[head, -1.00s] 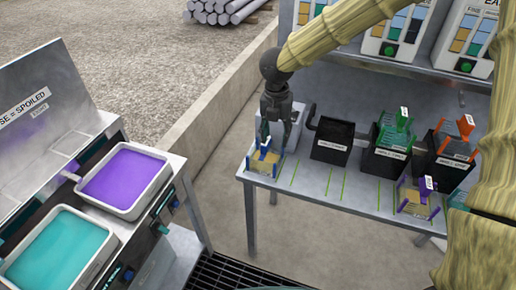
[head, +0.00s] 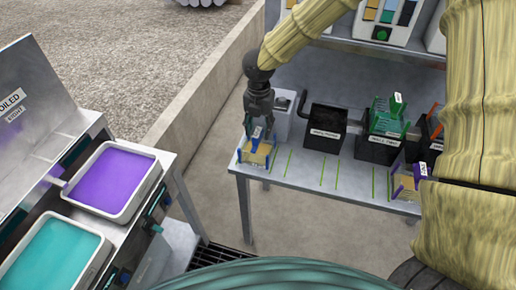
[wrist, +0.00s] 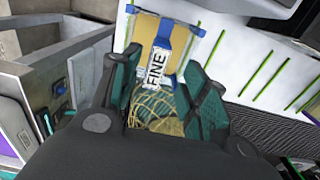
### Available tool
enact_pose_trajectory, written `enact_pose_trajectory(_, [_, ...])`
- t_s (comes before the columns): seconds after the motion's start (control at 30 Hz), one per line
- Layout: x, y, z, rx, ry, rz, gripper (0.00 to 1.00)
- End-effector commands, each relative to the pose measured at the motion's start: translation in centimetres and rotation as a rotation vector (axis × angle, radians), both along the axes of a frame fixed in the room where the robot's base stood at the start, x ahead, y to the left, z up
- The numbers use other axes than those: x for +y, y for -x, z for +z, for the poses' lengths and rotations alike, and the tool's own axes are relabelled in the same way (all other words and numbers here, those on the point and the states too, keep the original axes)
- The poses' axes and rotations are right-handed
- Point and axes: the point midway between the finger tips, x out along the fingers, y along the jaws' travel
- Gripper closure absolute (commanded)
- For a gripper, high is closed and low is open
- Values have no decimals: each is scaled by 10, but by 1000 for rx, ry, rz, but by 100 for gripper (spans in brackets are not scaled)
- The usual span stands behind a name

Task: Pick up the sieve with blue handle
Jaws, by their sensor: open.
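The sieve with the blue handle (head: 257,157) sits at the left end of the metal table, its tan mesh in a blue frame. In the wrist view its blue handle (wrist: 182,40) carries a white label reading "FINE". My gripper (head: 257,130) is directly above the sieve and points down. In the wrist view my gripper (wrist: 157,95) is open, with a teal-padded finger on each side of the labelled handle. I cannot tell whether either finger touches it.
Black bins (head: 326,128) stand along the table (head: 310,178) to the right. A green-framed sieve (head: 386,115) is on one bin, and a purple-framed sieve (head: 408,184) lies near the front edge. Purple (head: 152,186) and teal (head: 98,242) trays stand at left.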

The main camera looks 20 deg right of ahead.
Motion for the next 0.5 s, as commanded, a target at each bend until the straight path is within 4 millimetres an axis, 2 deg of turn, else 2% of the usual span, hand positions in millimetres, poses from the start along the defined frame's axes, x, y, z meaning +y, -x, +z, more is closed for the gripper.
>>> enact_pose_trajectory(0.3, [2,-3,-34,1,2,-1,55])
enact_pose_trajectory(0.5, [2,-3,-41,-1,1,-2,55])
